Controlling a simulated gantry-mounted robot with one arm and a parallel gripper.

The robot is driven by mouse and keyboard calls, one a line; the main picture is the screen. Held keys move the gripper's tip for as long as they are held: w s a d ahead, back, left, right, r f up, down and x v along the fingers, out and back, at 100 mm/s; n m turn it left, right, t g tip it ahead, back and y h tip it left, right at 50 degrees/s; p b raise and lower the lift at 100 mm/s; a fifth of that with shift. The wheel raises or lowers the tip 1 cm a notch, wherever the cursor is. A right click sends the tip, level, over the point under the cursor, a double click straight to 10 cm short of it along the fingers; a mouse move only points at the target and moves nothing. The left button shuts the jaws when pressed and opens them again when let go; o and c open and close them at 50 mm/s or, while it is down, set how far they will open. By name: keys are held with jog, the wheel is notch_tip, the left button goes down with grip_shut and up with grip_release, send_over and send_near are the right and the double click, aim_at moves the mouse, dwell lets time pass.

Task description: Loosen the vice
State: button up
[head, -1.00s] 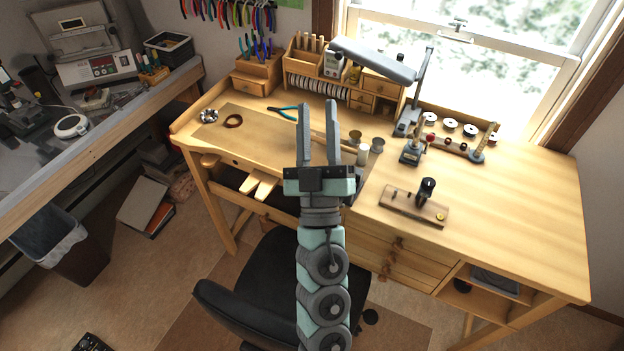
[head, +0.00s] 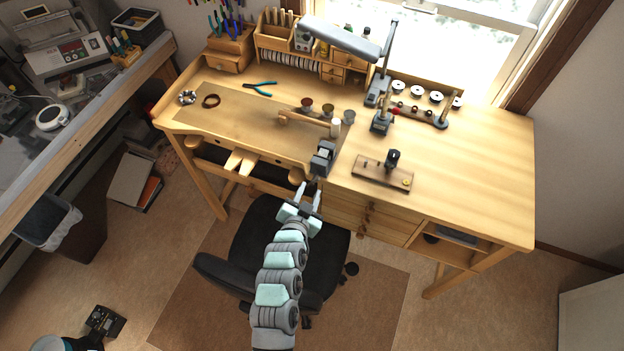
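The vice (head: 322,159) is a small dark grey block with jaws, mounted at the front edge of the wooden workbench (head: 455,150), left of the drawers. My gripper (head: 309,192) is just below and in front of it, pointing up toward it. Its two fingers stand apart, with a gap between them. The vice's handle is too small to make out clearly near the fingertips. I cannot tell whether the fingers touch the vice or its handle.
A black chair (head: 262,250) stands under my arm, in front of the bench. A wooden hammer (head: 306,122) lies behind the vice, near small jars and a white bottle (head: 336,127). A wooden block with a black-topped tool (head: 383,173) is to the right. The bench's right side is clear.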

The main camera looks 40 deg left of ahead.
aim_at(312, 185)
jog(key=shift+p+x, duration=0.5)
jog(key=shift+x, duration=2.05)
jog(key=shift+r, duration=0.1)
grip_shut()
